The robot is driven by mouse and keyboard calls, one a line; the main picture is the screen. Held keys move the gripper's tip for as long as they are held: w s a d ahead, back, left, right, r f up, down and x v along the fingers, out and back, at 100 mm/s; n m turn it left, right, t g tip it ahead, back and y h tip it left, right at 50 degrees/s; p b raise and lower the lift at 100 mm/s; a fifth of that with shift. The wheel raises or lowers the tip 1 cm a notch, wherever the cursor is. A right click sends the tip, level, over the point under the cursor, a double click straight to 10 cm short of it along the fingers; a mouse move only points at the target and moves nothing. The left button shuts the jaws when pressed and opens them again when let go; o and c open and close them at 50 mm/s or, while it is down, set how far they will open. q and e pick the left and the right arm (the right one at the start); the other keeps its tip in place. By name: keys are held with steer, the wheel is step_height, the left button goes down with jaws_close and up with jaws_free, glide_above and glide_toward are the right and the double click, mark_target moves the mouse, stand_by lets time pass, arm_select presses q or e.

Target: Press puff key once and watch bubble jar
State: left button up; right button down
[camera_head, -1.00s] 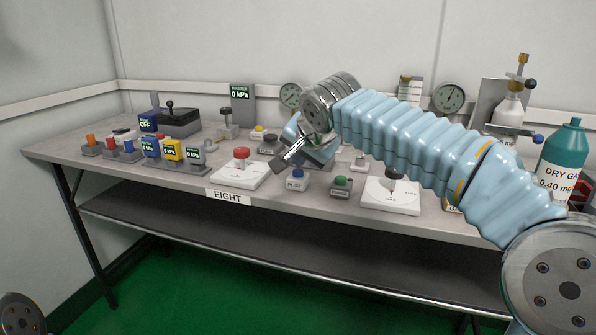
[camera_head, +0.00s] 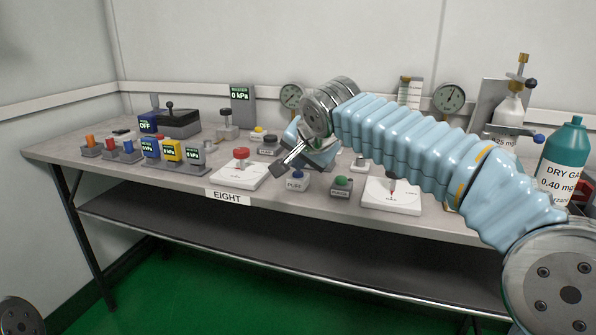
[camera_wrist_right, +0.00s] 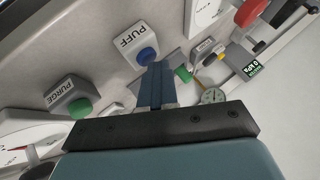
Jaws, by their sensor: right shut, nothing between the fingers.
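The puff key is a blue button on a grey block labelled PUFF (camera_head: 297,184), near the table's front edge. In the right wrist view its blue cap (camera_wrist_right: 146,55) shows just beyond my fingertips. My right gripper (camera_head: 281,165) is shut and empty, angled down from the right, with its tips just left of and above the key in the head view. The tips also show in the right wrist view (camera_wrist_right: 155,68). I cannot tell whether they touch the cap. I cannot make out a bubble jar; my right arm covers part of the table. My left gripper is out of view.
A green PURGE button (camera_head: 341,183) stands right of the key. White dial plates with a red knob (camera_head: 240,172) and a dark knob (camera_head: 391,203) flank them. A teal DRY GAS bottle (camera_head: 562,165) stands at the right. Small meters crowd the left.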

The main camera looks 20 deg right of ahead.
mark_target(300, 174)
steer(key=shift+r+p, duration=0.75)
steer(key=shift+r, duration=0.1)
step_height(300, 174, up, 5)
steer(key=p, duration=0.4)
stand_by(0.5)
